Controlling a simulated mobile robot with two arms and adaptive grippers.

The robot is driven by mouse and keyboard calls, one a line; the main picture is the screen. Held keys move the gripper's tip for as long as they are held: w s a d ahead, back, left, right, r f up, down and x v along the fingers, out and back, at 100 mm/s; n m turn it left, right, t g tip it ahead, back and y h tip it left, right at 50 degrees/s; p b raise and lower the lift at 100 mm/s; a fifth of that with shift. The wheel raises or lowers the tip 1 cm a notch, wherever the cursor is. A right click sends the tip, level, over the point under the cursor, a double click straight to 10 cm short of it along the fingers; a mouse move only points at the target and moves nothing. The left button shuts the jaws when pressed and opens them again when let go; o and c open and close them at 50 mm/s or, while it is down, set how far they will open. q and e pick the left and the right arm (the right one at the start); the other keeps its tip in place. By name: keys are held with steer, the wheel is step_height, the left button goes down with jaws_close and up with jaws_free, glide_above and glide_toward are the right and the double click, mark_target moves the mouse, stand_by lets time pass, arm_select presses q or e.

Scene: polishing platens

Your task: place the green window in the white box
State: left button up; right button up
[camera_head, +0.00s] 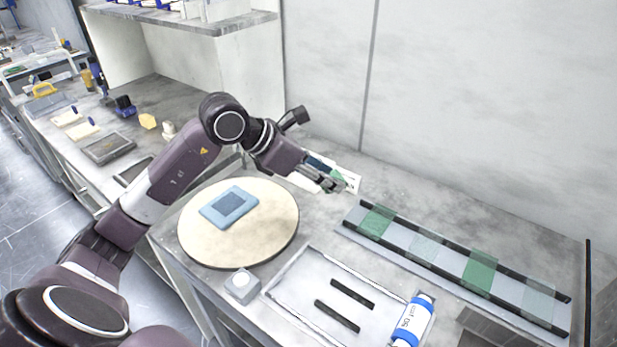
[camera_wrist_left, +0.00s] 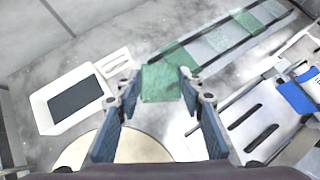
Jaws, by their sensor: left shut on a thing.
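My left gripper (camera_head: 335,184) is shut on a green window (camera_wrist_left: 162,83), a small translucent square pinched between the fingertips. In the head view it is mostly hidden by the fingers. The white box (camera_wrist_left: 45,115), with a dark floor, stands on the bench to the left of the gripper in the wrist view. In the head view the arm and gripper hide most of the box. The held window is apart from the box. More green windows (camera_head: 480,271) lie among clear ones on a dark-railed rack at the right. My right gripper is not in view.
A round cream platen (camera_head: 270,245) with a blue square pad (camera_head: 228,207) lies left of the gripper. A white tray (camera_head: 290,313) with black bars, a blue-and-white bottle (camera_head: 413,320) and a small grey block (camera_head: 242,286) are in front. A wall stands behind.

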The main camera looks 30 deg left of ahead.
arm_select(q)
steer(key=w+a+r+n+t+y+b, duration=0.1)
steer(key=w+a+r+n+y+b, duration=0.15)
steer(key=w+a, duration=0.5)
steer(key=w+a+r+n+t+y+b, duration=0.1)
steer(key=w+a+r+n+y, duration=0.2)
steer(key=w+a, duration=0.4)
steer(key=shift+n+h, duration=0.25)
steer(key=shift+h, duration=0.2)
steer(key=f+p, duration=0.1)
steer(key=f, duration=0.8)
steer(key=s+a+f+p, duration=0.1)
steer(key=f, duration=0.4)
steer(key=shift+p, duration=0.35)
step_height(320, 180, down, 5)
steer(key=shift+w+r+p, duration=0.1)
steer(key=shift+p, duration=0.3)
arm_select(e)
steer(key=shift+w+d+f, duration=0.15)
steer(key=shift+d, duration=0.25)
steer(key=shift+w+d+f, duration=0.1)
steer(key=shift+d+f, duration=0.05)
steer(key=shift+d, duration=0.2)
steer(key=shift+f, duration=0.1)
arm_select(q)
steer(key=o, duration=1.3)
